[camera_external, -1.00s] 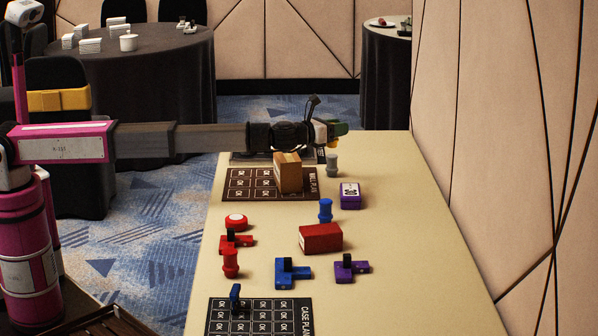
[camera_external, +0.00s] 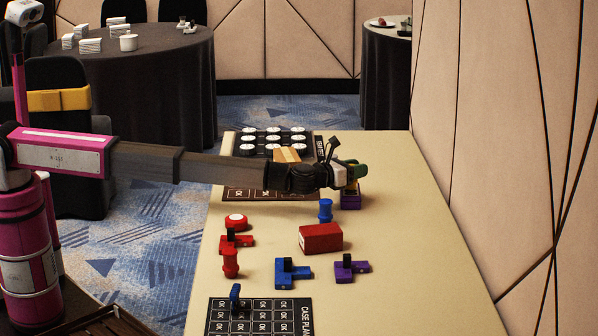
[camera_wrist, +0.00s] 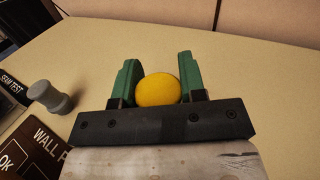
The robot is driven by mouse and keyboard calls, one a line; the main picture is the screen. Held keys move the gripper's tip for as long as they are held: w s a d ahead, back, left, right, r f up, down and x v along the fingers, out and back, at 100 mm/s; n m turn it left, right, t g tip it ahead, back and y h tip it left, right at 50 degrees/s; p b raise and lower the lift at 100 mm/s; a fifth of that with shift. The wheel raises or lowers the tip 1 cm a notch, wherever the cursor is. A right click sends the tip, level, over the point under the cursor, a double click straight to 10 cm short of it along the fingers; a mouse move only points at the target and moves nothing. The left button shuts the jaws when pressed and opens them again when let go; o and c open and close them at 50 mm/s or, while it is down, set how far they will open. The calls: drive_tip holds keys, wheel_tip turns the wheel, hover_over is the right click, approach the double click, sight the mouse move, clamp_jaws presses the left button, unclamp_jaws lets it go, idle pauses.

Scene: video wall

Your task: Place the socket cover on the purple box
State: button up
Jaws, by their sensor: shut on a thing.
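My gripper (camera_external: 347,173) is over the purple box (camera_external: 350,202) at the far right of the table. It covers much of the box's top in the external view. In the wrist view my gripper (camera_wrist: 157,66) has its green fingers shut on the round yellow piece (camera_wrist: 158,90), which I take for the socket cover. In the external view it is mostly hidden by the fingers, so I cannot tell whether it touches the box. The purple box cannot be seen in the wrist view.
A wooden block (camera_external: 287,155) stands on the wall-plan board (camera_external: 235,193), left of my gripper. A grey spool (camera_wrist: 50,97) shows in the wrist view. A blue spool (camera_external: 325,210) and a red box (camera_external: 320,238) stand nearer. The table's right side is clear.

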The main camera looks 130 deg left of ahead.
drive_tip(key=shift+f, duration=0.2)
drive_tip(key=o, duration=0.9)
drive_tip(key=shift+r, duration=0.1)
drive_tip(key=v, duration=1.2)
